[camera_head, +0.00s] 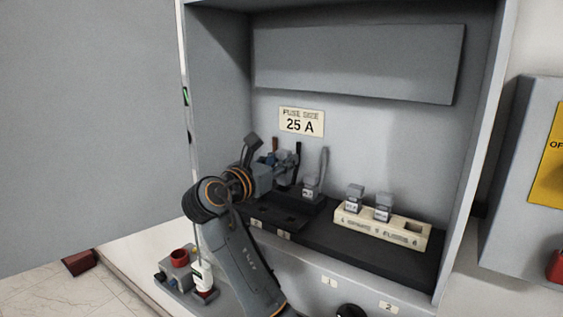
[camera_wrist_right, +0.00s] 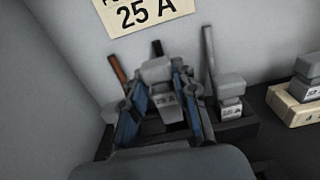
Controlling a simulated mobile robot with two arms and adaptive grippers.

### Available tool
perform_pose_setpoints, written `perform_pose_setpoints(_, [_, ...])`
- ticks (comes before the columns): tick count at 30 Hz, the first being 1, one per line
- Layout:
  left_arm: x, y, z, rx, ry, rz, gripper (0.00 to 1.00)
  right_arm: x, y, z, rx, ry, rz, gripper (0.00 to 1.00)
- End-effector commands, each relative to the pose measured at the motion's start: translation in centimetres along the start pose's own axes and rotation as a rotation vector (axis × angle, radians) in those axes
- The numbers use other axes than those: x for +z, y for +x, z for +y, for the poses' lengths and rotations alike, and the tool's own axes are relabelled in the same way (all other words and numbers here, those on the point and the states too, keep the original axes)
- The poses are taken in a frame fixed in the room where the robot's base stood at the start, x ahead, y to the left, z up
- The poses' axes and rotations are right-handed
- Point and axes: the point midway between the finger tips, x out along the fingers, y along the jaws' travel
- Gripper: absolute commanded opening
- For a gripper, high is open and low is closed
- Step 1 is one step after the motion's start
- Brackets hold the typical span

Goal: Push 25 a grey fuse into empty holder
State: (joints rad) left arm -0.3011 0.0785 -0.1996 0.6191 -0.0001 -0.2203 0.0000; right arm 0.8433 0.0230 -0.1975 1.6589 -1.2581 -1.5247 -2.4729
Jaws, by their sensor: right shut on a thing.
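My right gripper (camera_head: 288,168) is inside the open grey cabinet, over the left part of the black holder block. The fuse is at the black holder (camera_wrist_right: 205,128), in front of a dark upright strip. Whether it is fully seated is hidden by the fingers. Another grey labelled fuse (camera_head: 311,187) stands in the holder position to the right; it also shows in the right wrist view (camera_wrist_right: 231,92). My left gripper is not in view.
A "25 A" sign (camera_head: 302,122) is on the cabinet's back wall. A cream tray (camera_head: 400,238) with two grey fuses and an empty right slot sits on the black shelf (camera_head: 335,238). The cabinet side wall (camera_head: 470,150) bounds the right.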

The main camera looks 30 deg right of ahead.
Motion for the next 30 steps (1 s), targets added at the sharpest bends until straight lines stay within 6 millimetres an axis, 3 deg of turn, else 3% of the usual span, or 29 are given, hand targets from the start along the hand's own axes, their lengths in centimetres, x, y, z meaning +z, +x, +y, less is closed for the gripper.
perform_pose_setpoints(2, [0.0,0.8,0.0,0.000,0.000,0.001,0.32,-0.7,0.0,0.0,0.000,0.001,0.000,0.00])
perform_pose_setpoints(18, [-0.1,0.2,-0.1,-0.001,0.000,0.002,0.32,-3.4,0.0,0.0,0.001,-0.001,0.000,0.00])
perform_pose_setpoints(30, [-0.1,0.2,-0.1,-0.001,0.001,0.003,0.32,-3.7,0.0,0.0,0.001,0.001,-0.001,0.00])
